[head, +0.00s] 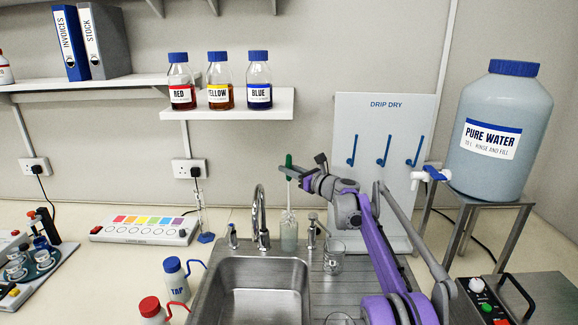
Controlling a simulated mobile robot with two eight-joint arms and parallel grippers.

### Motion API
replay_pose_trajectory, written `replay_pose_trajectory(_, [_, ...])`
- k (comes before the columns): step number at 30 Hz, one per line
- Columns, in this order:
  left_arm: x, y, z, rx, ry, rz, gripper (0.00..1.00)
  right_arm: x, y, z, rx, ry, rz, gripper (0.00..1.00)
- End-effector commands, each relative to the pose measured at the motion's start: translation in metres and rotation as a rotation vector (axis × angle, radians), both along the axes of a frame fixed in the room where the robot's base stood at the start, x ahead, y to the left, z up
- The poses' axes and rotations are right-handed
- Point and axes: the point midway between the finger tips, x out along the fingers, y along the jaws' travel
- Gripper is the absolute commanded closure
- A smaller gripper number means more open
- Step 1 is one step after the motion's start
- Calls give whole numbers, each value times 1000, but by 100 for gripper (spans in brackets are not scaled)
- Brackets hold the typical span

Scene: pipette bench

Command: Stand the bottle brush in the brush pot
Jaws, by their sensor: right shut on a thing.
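The bottle brush has a green handle (289,162) and a pale stem and head hanging upright below it. My right gripper (291,172) is shut on the brush near its handle, above the back of the sink. A pale, see-through cup that looks like the brush pot (288,240) stands behind the sink, right of the tap. The brush's lower end lines up with this cup and overlaps it in the picture. I cannot tell whether it is inside or in front or behind. My left gripper is not in view.
The curved tap (261,210) is close left of the brush. A glass beaker (333,257) stands on the drainer, right of the sink (258,285). The drip dry board (372,150) with blue pegs is behind my right arm. Wash bottles (175,278) stand left of the sink.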

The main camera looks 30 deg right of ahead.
Motion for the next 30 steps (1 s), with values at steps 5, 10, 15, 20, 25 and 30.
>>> replay_pose_trajectory(5, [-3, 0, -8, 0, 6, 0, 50, 0, 0, -17, 0, 1, 0, 100])
replay_pose_trajectory(10, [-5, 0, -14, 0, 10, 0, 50, 0, 0, -30, -1, 2, 0, 100])
replay_pose_trajectory(15, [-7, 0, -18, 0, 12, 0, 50, 0, 0, -39, 0, 1, 0, 100])
replay_pose_trajectory(20, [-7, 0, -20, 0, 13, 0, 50, 0, 0, -43, 0, 1, 0, 100])
replay_pose_trajectory(25, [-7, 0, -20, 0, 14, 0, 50, 0, 0, -44, 0, 0, 0, 100])
replay_pose_trajectory(30, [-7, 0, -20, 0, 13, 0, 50, 0, 0, -44, 0, 0, 0, 100])
